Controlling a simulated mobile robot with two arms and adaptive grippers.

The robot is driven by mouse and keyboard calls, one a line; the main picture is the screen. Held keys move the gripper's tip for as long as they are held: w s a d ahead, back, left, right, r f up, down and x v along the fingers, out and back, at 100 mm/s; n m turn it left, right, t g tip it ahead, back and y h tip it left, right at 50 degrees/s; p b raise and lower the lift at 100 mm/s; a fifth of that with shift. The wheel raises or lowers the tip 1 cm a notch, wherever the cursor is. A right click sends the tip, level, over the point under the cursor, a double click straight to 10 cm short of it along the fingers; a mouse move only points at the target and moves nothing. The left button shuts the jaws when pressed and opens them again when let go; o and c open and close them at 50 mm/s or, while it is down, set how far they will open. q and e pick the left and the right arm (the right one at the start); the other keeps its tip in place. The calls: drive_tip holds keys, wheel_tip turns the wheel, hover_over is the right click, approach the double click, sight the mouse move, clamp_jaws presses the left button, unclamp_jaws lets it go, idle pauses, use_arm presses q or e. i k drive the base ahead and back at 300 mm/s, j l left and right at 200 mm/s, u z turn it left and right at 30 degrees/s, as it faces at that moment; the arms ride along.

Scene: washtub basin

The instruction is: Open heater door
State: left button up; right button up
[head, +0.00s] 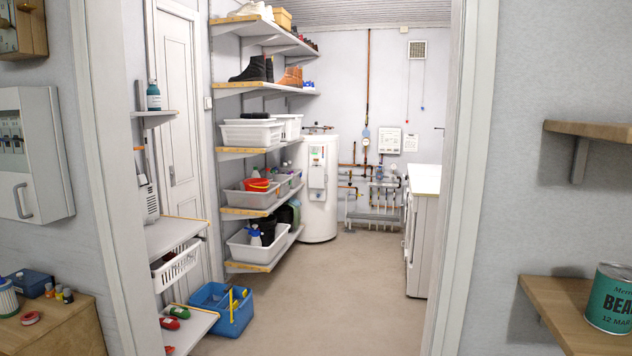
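A tall white cylindrical water heater (320,188) stands upright at the far end of the room beyond the doorway. A lighter panel or cover (318,166) with small markings is on its front; from here I cannot tell whether this is a door or whether it is open. A white wall box (388,140) hangs on the back wall to the right of the heater. Neither of my grippers is in view.
The doorway frame (470,180) stands around the opening, with clear floor (345,280) beyond. Shelves with bins line the left; a blue crate (222,308) is on the floor. A white appliance (422,230) stands right. Near me are a wall cabinet (30,155) and a can (609,300).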

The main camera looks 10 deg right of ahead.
sight(316, 176)
drive_tip(key=i+j+u, duration=0.1)
drive_tip(key=i, duration=0.45)
drive_tip(key=i+j, duration=0.2)
drive_tip(key=i, duration=0.3)
drive_tip(key=i+l+z, duration=0.1)
drive_tip(key=i+z, duration=0.2)
drive_tip(key=i, duration=0.35)
drive_tip(key=i+j+z, duration=0.1)
drive_tip(key=i+z, duration=0.2)
drive_tip(key=i, duration=0.35)
drive_tip(key=i+j+z, duration=0.3)
drive_tip(key=i, duration=0.4)
drive_tip(key=i+z, duration=0.1)
drive_tip(key=i, duration=2.6)
